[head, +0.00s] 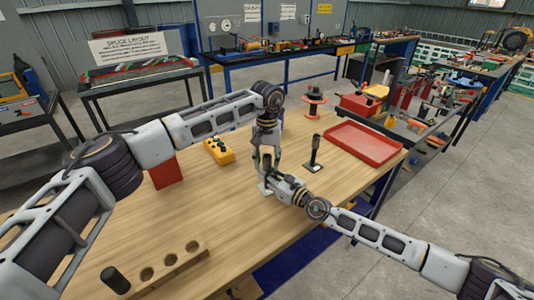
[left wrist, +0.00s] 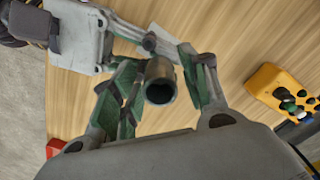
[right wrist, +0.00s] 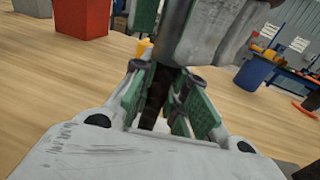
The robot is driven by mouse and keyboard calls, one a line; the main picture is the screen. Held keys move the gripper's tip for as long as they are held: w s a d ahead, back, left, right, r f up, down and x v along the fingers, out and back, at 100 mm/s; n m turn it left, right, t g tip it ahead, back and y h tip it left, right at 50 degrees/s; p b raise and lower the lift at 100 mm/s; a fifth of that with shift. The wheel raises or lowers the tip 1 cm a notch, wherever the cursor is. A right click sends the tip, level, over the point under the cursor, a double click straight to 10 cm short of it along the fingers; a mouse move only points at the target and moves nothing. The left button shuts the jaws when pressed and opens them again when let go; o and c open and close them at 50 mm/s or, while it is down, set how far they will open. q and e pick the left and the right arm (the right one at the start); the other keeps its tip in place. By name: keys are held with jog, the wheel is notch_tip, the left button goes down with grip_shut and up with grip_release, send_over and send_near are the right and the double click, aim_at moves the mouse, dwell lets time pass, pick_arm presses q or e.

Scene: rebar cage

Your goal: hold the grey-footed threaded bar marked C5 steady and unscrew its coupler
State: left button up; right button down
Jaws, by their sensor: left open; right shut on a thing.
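The threaded bar (right wrist: 155,97) stands upright and dark between the green-padded fingers of my right gripper (right wrist: 160,100), which is shut on it. Its pale foot (head: 264,189) shows on the bench in the head view. The coupler (left wrist: 160,82), a grey-brown sleeve with a dark open end, is at the bar's top. My left gripper (left wrist: 158,85) comes from above, open, with its fingers on either side of the coupler and visible gaps. In the head view my left gripper (head: 266,158) is just above my right gripper (head: 268,178). The C5 marking cannot be read.
Another dark bar on a foot (head: 315,153) stands to the right, near a red tray (head: 350,148). A yellow button box (head: 218,151), red bin (head: 165,172) and orange spool (head: 314,101) are on the bench. A wooden block with holes (head: 190,260) lies at the front, where the bench is mostly clear.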

pick_arm(q)
jog(key=shift+f, duration=0.55)
jog(key=shift+c, duration=0.2)
grip_shut()
